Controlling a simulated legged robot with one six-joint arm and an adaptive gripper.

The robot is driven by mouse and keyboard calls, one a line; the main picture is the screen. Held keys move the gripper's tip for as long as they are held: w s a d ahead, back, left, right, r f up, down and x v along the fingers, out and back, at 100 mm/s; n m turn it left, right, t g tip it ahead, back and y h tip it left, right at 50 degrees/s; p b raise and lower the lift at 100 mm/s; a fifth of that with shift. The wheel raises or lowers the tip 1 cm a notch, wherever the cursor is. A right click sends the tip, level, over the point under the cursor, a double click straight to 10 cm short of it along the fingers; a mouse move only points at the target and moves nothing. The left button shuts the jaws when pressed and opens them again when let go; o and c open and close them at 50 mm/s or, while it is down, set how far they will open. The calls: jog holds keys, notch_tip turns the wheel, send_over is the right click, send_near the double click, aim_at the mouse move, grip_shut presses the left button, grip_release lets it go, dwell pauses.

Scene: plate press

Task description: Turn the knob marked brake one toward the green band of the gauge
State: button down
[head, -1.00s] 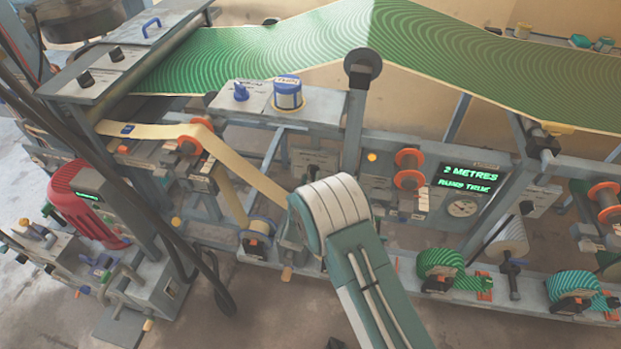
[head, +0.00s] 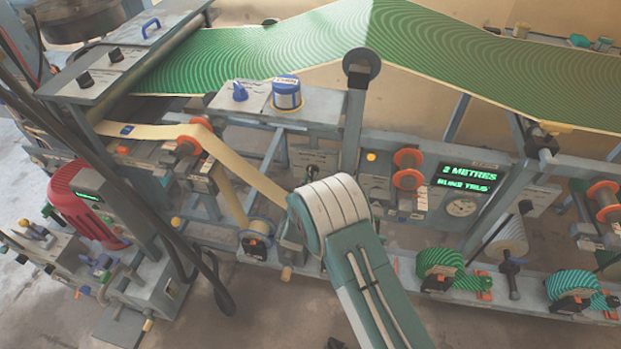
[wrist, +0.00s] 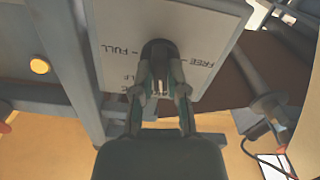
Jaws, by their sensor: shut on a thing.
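My gripper (wrist: 159,92) is shut on a dark knob (wrist: 158,50) in the wrist view. The knob stands on a pale plate (wrist: 112,22) lettered FULL on the left and FREE on the right; more lettering below is partly hidden by my fingers. In the head view the same dark knob (head: 311,172) seems to show just above my arm, which hides my gripper. The round gauge (head: 461,207) sits on the frame to the right, under a green lit display (head: 468,180). Its bands and needle are too small to read.
An orange-yellow button (wrist: 39,65) is left of the plate, and a grey frame bar (wrist: 65,50) runs between them. Orange-flanged rollers (head: 408,170) stand right of my arm. A tan strip (head: 245,165) passes on the left. Green and teal rolls (head: 440,262) line the low rail.

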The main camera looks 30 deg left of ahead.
jog(key=m, duration=0.4)
jog(key=shift+s+a, duration=0.1)
jog(key=shift+f+m, duration=0.1)
jog(key=shift+m, duration=2)
jog(key=c, duration=0.7)
grip_release()
jog(key=shift+o, duration=0.2)
jog(key=v, duration=1.2)
